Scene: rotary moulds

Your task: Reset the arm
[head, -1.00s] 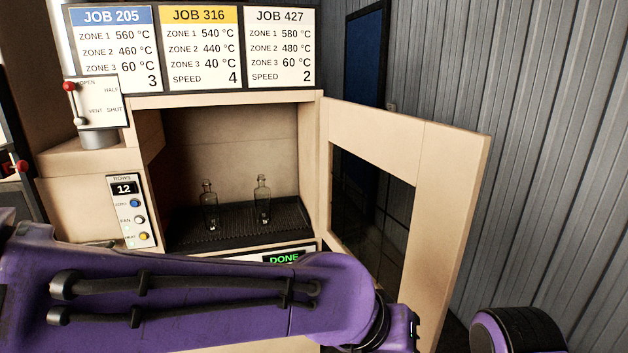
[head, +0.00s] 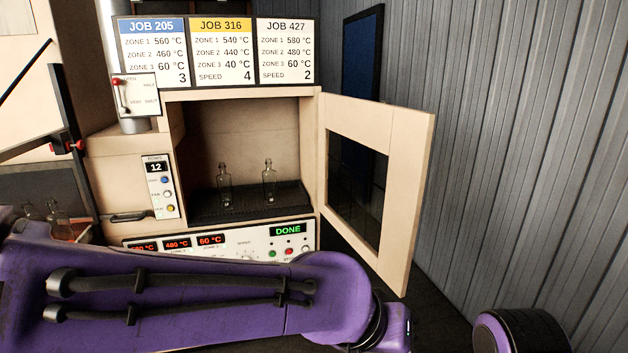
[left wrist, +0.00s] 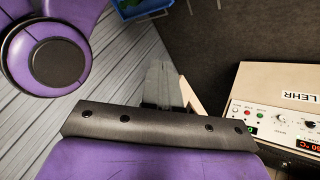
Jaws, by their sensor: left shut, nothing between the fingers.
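My left arm (head: 190,295) stretches across the bottom of the head view from the left, and its gripper is out of that view. The left gripper (left wrist: 160,78) shows in the left wrist view with its grey fingers together and empty, above the floor. A purple part of my own body (head: 520,330) is at the lower right of the head view. My right gripper is not in view. The beige lehr (head: 240,115) stands ahead with its door (head: 405,190) open to the right. Two clear bottles (head: 269,182) stand upright inside on a dark ribbed bed.
The lehr's front panel (head: 290,240) reads DONE, and the panel also shows in the left wrist view (left wrist: 275,125). Job boards (head: 215,52) sit on top. More bottles (head: 58,222) stand at the left. A grey corrugated wall (head: 520,150) bounds the right side. A blue bin (left wrist: 135,8) lies beyond the gripper.

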